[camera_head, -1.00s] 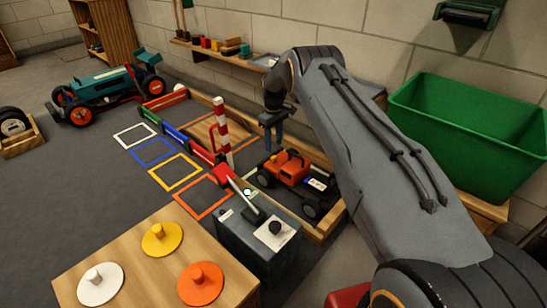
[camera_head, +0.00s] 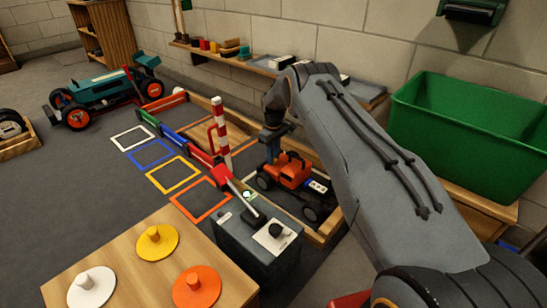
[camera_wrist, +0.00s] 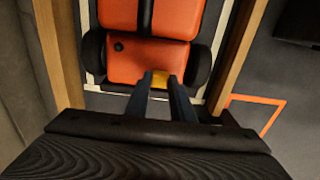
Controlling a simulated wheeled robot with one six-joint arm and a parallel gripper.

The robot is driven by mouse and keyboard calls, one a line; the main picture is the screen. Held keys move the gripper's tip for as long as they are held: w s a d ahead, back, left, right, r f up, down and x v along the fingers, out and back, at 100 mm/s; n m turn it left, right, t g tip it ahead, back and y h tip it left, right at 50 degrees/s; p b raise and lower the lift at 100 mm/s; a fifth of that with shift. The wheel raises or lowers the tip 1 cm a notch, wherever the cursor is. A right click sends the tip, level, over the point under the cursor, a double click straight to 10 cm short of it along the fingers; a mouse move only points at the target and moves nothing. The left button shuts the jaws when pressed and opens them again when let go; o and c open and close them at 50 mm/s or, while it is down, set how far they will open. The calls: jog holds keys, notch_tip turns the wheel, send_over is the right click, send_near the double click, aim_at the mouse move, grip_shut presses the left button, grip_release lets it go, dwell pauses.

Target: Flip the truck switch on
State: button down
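The orange truck (camera_head: 291,173) with black wheels stands inside a low wooden frame. A small blue-and-white plate (camera_head: 317,186) shows on its right end. My gripper (camera_head: 271,153) points down at the truck's left end, close above or beside it; contact cannot be told. In the wrist view, my gripper's two fingers (camera_wrist: 160,78) are a little apart, with a small yellow patch (camera_wrist: 160,82) between the tips. Beyond them is the truck's orange body (camera_wrist: 140,62) with a small round black spot (camera_wrist: 118,46). I cannot tell which part is the switch.
The wooden frame (camera_head: 333,222) surrounds the truck. A red-and-white striped post (camera_head: 221,125) and red barrier stand left of it. A grey control box (camera_head: 258,240) with a black knob is in front. A green bin (camera_head: 455,130) is at right. Coloured floor squares lie left.

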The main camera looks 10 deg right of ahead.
jog(key=shift+s, duration=0.1)
jog(key=shift+s+d+p, duration=0.8)
jog(key=shift+s+p, duration=0.3)
jog(key=shift+p, duration=0.15)
jog(key=c, duration=1.5)
grip_release()
jog(key=shift+d, duration=0.1)
notch_tip(320, 180, up, 8)
jog(key=p, duration=0.3)
jog(key=shift+f, duration=0.15)
